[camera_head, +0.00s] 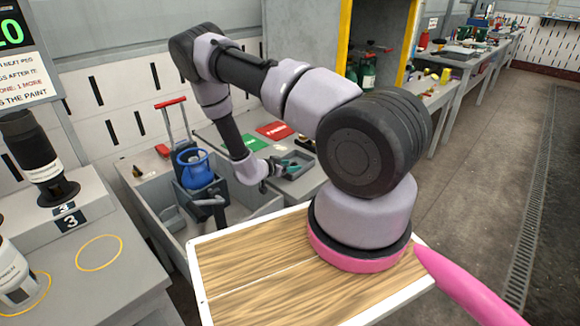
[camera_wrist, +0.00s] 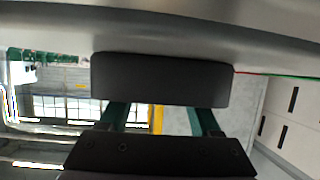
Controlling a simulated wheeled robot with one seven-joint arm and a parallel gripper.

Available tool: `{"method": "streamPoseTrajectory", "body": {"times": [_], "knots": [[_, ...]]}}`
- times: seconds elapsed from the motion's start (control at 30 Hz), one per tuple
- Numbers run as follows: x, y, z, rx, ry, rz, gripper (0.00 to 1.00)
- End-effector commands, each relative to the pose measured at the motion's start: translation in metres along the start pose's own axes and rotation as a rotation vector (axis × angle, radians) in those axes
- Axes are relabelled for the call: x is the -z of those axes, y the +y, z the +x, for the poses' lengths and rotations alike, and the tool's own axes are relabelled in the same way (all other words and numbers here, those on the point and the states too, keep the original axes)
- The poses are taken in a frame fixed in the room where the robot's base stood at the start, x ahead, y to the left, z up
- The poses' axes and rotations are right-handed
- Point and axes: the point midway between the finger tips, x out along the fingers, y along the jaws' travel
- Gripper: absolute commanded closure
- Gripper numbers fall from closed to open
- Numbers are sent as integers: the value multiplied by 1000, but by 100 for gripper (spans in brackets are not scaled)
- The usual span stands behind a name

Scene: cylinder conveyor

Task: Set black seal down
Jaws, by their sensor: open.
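My gripper (camera_head: 282,168) is at the far side of the workbench, low over a small grey tray (camera_head: 298,168). It is small there, and its teal fingers are hard to separate from the tray. In the wrist view my gripper (camera_wrist: 160,117) shows two teal fingers set wide apart. A wide dark block (camera_wrist: 160,80) crosses in front of them; I cannot tell whether it is the black seal or part of my gripper. I cannot clearly pick out the black seal in the head view.
A blue cylinder (camera_head: 195,170) stands in a dark holder left of my gripper. Green (camera_head: 251,143) and red (camera_head: 274,130) mats lie behind. A black cylinder (camera_head: 37,155) stands on the left station marked 3. A yellow ring (camera_head: 99,253) marks bare bench nearer.

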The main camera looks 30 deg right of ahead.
Motion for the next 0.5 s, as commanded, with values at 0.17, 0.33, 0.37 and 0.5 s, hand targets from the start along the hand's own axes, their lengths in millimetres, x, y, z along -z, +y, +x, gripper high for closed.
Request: {"method": "streamPoseTrajectory", "body": {"times": [0.17, 0.33, 0.37, 0.5], "knots": [[1, -2, -16, 5, -1, -1, 36], [2, -2, -51, 6, -1, -2, 36], [1, -2, -58, 5, 0, -2, 36], [2, -1, -87, 4, 0, 0, 36]]}}
